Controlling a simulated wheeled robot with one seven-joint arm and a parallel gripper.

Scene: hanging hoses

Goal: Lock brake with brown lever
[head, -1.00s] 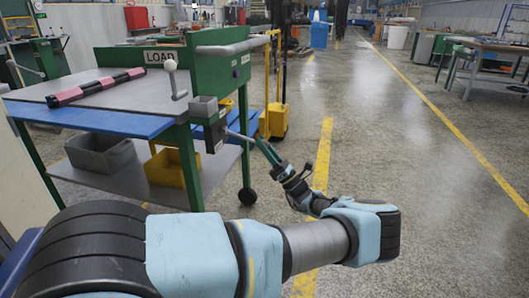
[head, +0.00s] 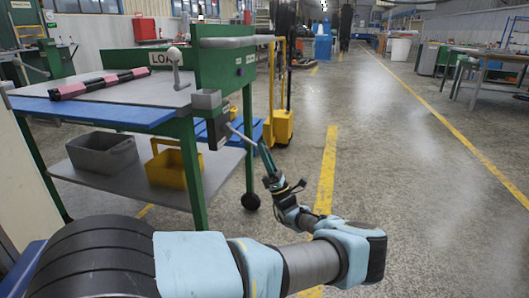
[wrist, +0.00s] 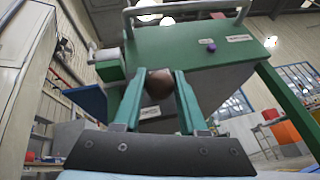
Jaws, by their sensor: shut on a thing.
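The brown lever's ball knob (wrist: 158,83) sits between my two green fingers in the wrist view. My gripper (wrist: 160,76) is shut on it. In the head view my gripper (head: 261,149) is at the right end of the lever's thin metal rod (head: 241,136), which slopes down to the right from a dark box (head: 218,131) on the green cart's side. The knob is hidden by my fingers in the head view. A second lever with a pale ball knob (head: 174,54) stands upright above the cart top.
The green cart (head: 226,70) has a grey handle bar (head: 238,41) and a wheel (head: 250,201). Grey (head: 103,155) and yellow (head: 172,170) bins sit on its lower shelf. A yellow trolley (head: 282,125) stands behind.

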